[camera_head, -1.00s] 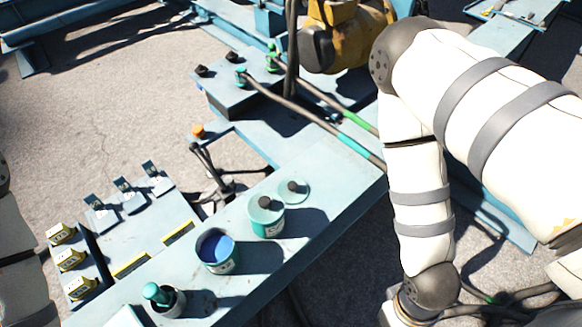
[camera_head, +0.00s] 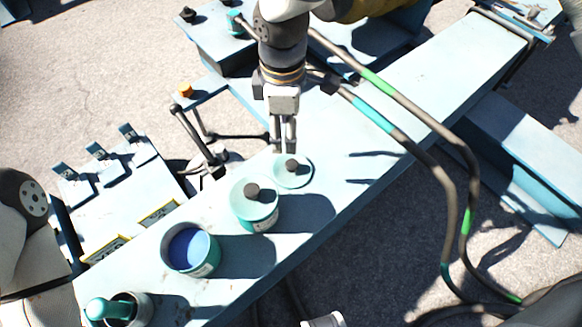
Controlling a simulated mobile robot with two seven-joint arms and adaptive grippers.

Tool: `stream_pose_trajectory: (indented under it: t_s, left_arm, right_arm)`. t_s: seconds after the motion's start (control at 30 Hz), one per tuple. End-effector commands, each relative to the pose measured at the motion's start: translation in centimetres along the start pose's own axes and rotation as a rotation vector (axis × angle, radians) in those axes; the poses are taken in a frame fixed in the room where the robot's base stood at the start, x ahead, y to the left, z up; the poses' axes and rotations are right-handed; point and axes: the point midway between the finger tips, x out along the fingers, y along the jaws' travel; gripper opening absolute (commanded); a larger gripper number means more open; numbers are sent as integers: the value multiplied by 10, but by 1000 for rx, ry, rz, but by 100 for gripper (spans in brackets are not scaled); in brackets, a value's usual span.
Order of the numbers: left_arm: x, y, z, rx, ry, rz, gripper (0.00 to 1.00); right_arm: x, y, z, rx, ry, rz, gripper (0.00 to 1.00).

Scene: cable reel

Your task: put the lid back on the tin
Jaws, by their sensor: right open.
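The loose lid (camera_head: 307,175), a flat pale-teal disc with a dark knob, lies on the blue bench. The open tin (camera_head: 205,264), teal with blue inside, stands lower left of it on the same bench. Between them stands another tin (camera_head: 262,222) with a similar knobbed lid on top. My right gripper (camera_head: 285,149) points down just above and behind the loose lid's knob, its narrow fingers open and empty. I cannot tell whether the fingertips touch the lid. My left arm shows at the left edge, but its gripper is out of view.
A container (camera_head: 139,308) holding a teal-handled tool stands at the front left of the bench (camera_head: 400,95). Thick cables with green and teal bands run down on the right. Bent dark rods and an orange-topped knob (camera_head: 185,90) lie left of my right gripper.

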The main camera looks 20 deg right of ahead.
Motion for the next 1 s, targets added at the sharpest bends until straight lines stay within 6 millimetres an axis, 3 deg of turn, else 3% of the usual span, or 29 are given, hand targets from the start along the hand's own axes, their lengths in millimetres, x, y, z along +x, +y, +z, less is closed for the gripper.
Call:
stream_pose_trajectory:
  t_s: [0.17, 0.4, 0.5, 0.87, 1.0]
  left_arm:
    - [2, 0, 0, 0, -2, 0, 44]
    - [10, 0, 0, 0, -15, 0, 44]
    - [12, 0, 0, 0, -18, 0, 44]
    - [12, 0, 0, 0, -18, 0, 44]
    - [14, 0, 0, 0, -22, 0, 44]
  right_arm:
    - [9, -1, 1, 2, -1, -2, 49]
    - [56, -2, 2, 2, -2, -4, 49]
    - [67, -2, 2, 3, -1, -3, 49]
    - [71, -1, 2, 4, 0, -1, 49]
    - [90, -5, 10, 6, -2, -5, 49]
